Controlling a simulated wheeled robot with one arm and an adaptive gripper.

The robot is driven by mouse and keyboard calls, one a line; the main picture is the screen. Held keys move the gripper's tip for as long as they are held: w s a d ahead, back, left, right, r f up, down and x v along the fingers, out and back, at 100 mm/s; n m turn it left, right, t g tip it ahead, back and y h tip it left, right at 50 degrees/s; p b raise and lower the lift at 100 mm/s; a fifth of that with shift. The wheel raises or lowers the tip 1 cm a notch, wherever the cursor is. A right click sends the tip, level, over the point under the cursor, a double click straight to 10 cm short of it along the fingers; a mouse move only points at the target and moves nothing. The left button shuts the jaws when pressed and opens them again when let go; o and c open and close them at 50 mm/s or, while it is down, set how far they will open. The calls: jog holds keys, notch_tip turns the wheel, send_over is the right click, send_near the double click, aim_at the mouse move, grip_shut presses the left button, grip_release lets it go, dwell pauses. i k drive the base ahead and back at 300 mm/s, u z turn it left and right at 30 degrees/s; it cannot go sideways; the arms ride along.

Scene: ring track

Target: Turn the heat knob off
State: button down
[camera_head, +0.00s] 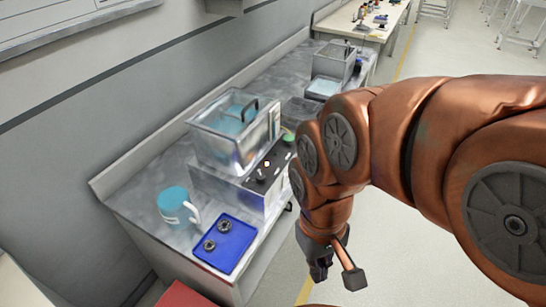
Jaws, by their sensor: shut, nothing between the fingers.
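A clear water bath (225,135) stands on a grey metal housing at the middle of the bench. The black sloping control panel (275,160) on its right side carries small dark knobs and a pale dot. One dark knob (261,175) shows near its front end. I cannot read any labels or tell which knob is for heat or how it is set. My gripper (321,271) hangs low, right of the bench edge and apart from the panel. It is shut and empty. My copper arm covers the area right of the panel.
A blue tray (237,250) holding two small dark ring-like parts and a blue-white mug (174,207) sit on the near bench end. The floor (385,250) right of the bench is open.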

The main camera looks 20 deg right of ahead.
aim_at(260, 179)
jog(key=z, duration=0.9)
jog(key=i, duration=0.4)
jog(key=u, duration=2.25)
